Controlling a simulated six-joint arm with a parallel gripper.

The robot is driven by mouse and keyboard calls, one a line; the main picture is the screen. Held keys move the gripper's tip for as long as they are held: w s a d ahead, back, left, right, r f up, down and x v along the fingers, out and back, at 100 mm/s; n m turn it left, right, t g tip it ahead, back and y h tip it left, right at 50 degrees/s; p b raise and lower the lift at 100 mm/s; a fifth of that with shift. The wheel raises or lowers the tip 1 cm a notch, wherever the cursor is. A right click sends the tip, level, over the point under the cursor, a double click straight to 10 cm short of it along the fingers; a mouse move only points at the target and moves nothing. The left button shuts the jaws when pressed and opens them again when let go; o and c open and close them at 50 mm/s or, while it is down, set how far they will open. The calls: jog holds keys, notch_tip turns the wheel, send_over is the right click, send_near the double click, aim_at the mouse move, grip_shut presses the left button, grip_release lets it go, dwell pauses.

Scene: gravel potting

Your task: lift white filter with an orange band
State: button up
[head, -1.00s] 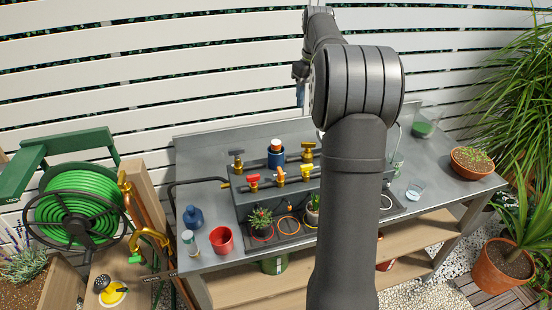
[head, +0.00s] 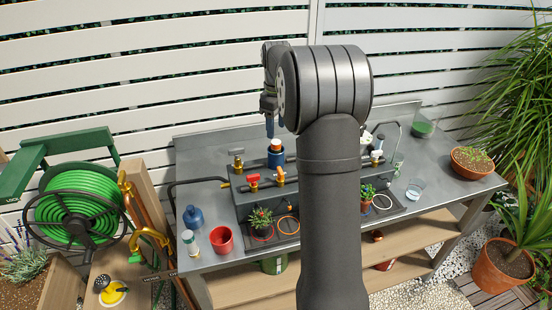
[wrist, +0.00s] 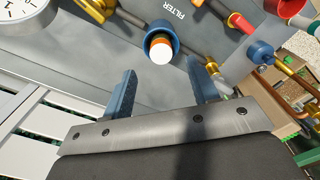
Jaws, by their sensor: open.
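The white filter with an orange band (head: 276,143) stands upright in a blue cup (head: 276,160) on the grey manifold at the back of the bench. In the wrist view its round white end (wrist: 160,54) shows inside the blue cup rim (wrist: 160,27), with the orange band around its top edge. My gripper (head: 269,136) is above and slightly left of the filter in the head view. In the wrist view its two blue fingers are spread wide and empty, with the filter ahead of the gap between them and apart from both.
Valves with red (head: 254,179) and orange (head: 280,173) handles sit in front of the cup. A grey-handled brass valve (head: 237,156) stands to its left. My arm hides the bench's middle.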

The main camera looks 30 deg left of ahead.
aim_at(276, 142)
jog(key=shift+s+f, duration=0.1)
jog(key=shift+f, duration=2.9)
grip_shut()
